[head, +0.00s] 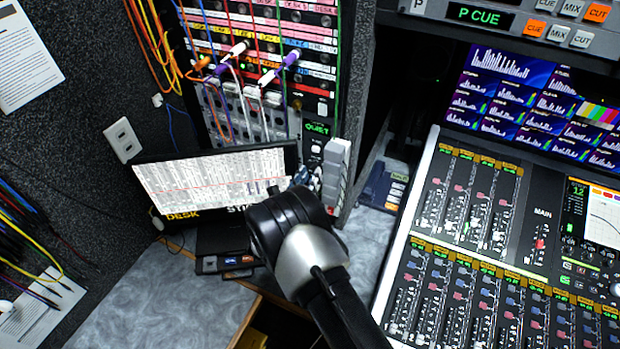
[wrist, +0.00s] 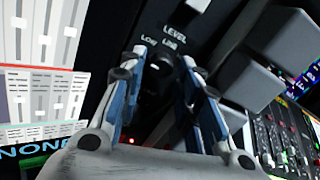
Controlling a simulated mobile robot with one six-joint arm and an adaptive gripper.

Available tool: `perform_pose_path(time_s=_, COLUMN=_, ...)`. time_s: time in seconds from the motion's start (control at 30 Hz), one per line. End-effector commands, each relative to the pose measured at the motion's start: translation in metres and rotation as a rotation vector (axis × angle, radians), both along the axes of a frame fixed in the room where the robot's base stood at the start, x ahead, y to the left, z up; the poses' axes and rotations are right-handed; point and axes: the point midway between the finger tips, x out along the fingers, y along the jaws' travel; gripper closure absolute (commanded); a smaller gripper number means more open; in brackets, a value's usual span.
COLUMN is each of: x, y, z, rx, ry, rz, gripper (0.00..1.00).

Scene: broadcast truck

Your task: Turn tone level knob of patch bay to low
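The tone level knob (wrist: 158,68) is a small dark round knob on the dark panel of the patch bay (head: 300,75). Above it in the wrist view are the white words LEVEL, LOW and LINE. My gripper (wrist: 162,60) has its two blue-grey fingers apart, one on each side of the knob. In the head view my gripper (head: 306,178) is at the lower right of the patch bay, below the green QUIET display (head: 318,129), and the knob is hidden.
A row of grey blocks (head: 336,172) juts out just right of my gripper. A DESK screen (head: 200,185) stands close on the left. The mixing console (head: 430,190) fills the right. Patch cables (head: 165,45) hang at upper left.

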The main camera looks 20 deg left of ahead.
Motion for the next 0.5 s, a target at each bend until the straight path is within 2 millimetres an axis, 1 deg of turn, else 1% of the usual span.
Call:
perform_pose_path(time_s=0.1, x=0.0055, y=-0.0008, z=0.0002, rx=0.0, ry=-0.001, rz=-0.001, gripper=0.69)
perform_pose_path(time_s=0.37, x=0.0061, y=-0.0008, z=0.0003, rx=-0.001, ry=0.0, rz=-0.001, gripper=0.69)
perform_pose_path(time_s=0.5, x=0.0059, y=-0.0007, z=0.0003, rx=-0.001, ry=0.0, rz=0.0, gripper=0.79)
